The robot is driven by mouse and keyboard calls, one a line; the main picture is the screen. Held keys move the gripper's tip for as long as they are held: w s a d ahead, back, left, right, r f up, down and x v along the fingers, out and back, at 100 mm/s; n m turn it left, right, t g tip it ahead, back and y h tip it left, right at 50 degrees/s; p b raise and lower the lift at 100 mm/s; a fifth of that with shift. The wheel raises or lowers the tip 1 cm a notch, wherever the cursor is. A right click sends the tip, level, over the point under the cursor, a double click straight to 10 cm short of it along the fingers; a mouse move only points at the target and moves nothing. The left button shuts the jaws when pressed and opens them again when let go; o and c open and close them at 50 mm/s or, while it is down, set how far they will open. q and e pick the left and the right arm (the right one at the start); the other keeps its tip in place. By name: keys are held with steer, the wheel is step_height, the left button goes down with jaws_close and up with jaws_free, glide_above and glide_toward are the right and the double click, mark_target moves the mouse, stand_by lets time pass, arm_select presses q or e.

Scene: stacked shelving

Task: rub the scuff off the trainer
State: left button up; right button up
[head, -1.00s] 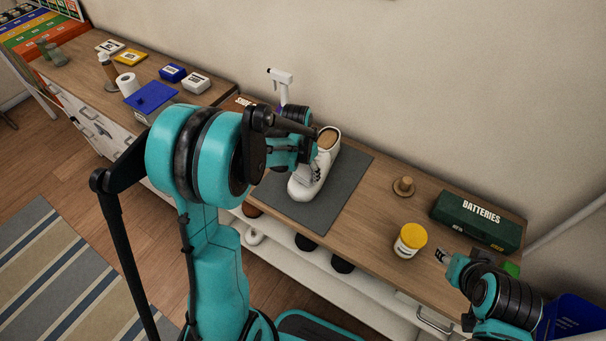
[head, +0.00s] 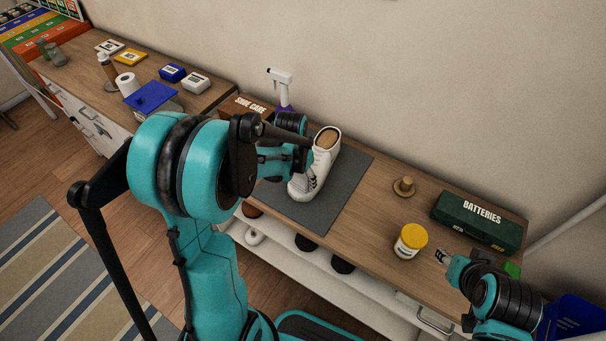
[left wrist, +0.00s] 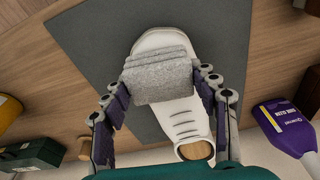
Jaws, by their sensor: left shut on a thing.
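The white trainer (head: 322,168) lies on a dark grey mat (head: 345,180) on the wooden top. In the left wrist view its toe (left wrist: 158,40) points to the top of the picture and its lace area (left wrist: 188,122) is toward me. My left gripper (left wrist: 163,82) is shut on a folded grey cloth (left wrist: 160,84), which lies across the trainer's front part, seemingly touching it. The arm partly hides this in the head view. No scuff shows; the cloth may cover it. My right gripper (head: 443,257) is by the worktop's front edge, its jaws too small to read.
A yellow-lidded jar (head: 411,241), a wooden knob-like piece (head: 404,187) and a green batteries box (head: 476,220) stand right of the mat. A purple-and-white spray bottle (head: 283,90) and the shoe care box (head: 250,106) are behind my left arm.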

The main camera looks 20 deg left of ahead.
arm_select(q)
steer(key=shift+w+r, duration=0.1)
steer(key=shift+w, duration=1.7)
steer(key=shift+r+p, duration=1)
steer(key=shift+r, duration=0.6)
steer(key=shift+f, duration=0.1)
